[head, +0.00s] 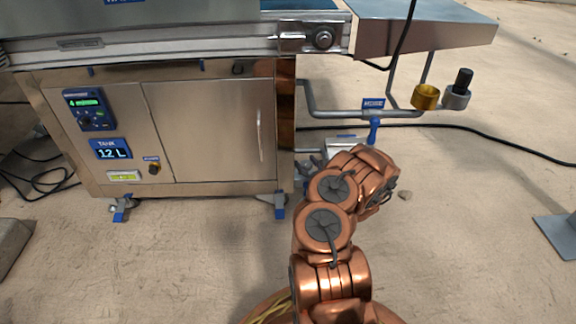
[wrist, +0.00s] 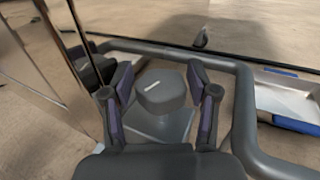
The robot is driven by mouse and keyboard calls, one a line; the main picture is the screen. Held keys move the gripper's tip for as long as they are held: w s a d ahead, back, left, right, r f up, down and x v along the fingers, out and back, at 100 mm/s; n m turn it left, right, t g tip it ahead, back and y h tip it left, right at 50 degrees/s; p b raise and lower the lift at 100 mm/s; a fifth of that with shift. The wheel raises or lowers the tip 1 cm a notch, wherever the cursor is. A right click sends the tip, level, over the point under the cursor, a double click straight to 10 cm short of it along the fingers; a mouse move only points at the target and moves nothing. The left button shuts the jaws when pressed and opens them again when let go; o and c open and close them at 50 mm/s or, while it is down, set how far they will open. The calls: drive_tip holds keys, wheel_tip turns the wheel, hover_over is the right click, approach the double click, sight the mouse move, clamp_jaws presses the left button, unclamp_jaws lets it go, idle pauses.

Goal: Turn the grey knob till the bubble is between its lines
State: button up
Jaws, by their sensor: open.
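The grey knob (wrist: 162,90) shows in the wrist view as a thick, dark grey block with a white mark on top, above a grey plate. My gripper (wrist: 160,74) is open, with one finger on each side of the knob and visible gaps between. In the head view my copper arm covers most of that area, and I cannot make out the knob there. A small yellow-green level vial (head: 123,177) in a pale frame sits low on the machine's front panel. Its bubble and lines are too small to read.
A grey tube frame (wrist: 246,115) runs close to the right of my gripper. The steel cabinet (head: 225,130) stands to the left. Open floor lies in front.

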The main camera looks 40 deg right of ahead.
drive_tip(key=shift+d+r+n+y+p, duration=0.1)
drive_tip(key=shift+n+y+p, duration=0.35)
drive_tip(key=shift+n+y, duration=0.7)
drive_tip(key=shift+n+y, duration=0.65)
drive_tip(key=shift+y, duration=1)
